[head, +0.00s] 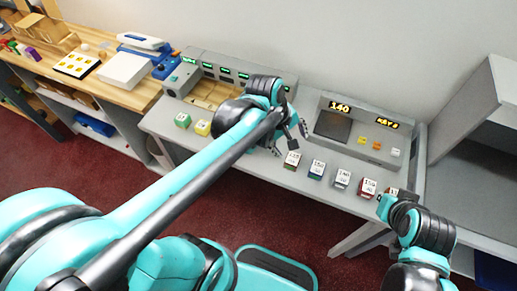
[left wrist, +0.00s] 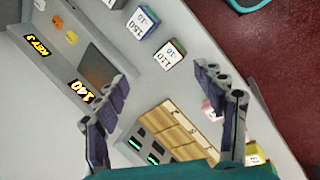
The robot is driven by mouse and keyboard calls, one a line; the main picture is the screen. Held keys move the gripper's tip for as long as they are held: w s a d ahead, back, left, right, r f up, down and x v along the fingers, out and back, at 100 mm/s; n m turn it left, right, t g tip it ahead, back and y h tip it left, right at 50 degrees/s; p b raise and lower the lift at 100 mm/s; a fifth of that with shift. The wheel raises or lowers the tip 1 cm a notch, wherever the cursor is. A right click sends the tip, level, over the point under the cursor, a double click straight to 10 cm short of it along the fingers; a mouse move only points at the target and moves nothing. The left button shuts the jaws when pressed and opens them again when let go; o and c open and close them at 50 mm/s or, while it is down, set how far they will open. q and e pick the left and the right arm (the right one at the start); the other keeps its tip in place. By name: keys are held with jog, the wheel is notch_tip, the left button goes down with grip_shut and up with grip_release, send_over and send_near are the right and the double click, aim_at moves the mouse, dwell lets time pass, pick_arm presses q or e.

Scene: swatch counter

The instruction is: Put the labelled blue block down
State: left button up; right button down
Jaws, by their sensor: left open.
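A labelled block with blue sides (head: 317,169) stands on the grey counter (head: 240,152), second from the left in a row of white-topped labelled blocks. It also shows at the top of the left wrist view (left wrist: 146,22), with its printed top facing up. My left gripper (head: 290,140) is open and empty above the counter, near the leftmost block of that row (head: 292,159). In the left wrist view its fingers are spread wide (left wrist: 163,78). My right gripper (head: 385,206) is at the row's right end; its fingers are hard to make out.
Behind the row, a grey console (head: 335,103) reads 140 and KEY 3, with small coloured blocks on it. A slotted rack (head: 212,95) with green displays stands left of it. Green (head: 183,120) and yellow (head: 203,128) cubes sit on the counter's left. A wooden bench (head: 90,64) is farther left.

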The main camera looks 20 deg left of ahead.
pick_arm(q)
jog(key=s+a+r+m+t+y, duration=0.1)
jog(key=s+a+m+t+y, duration=0.1)
jog(key=s+a+m+t, duration=0.2)
jog(key=s+a+m, duration=0.3)
jog(key=m, duration=0.4)
jog(key=shift+s+a+r+y, duration=0.2)
jog(key=shift+s+a+y, duration=0.15)
jog(key=shift+a+y, duration=0.05)
jog(key=shift+f+b, duration=0.85)
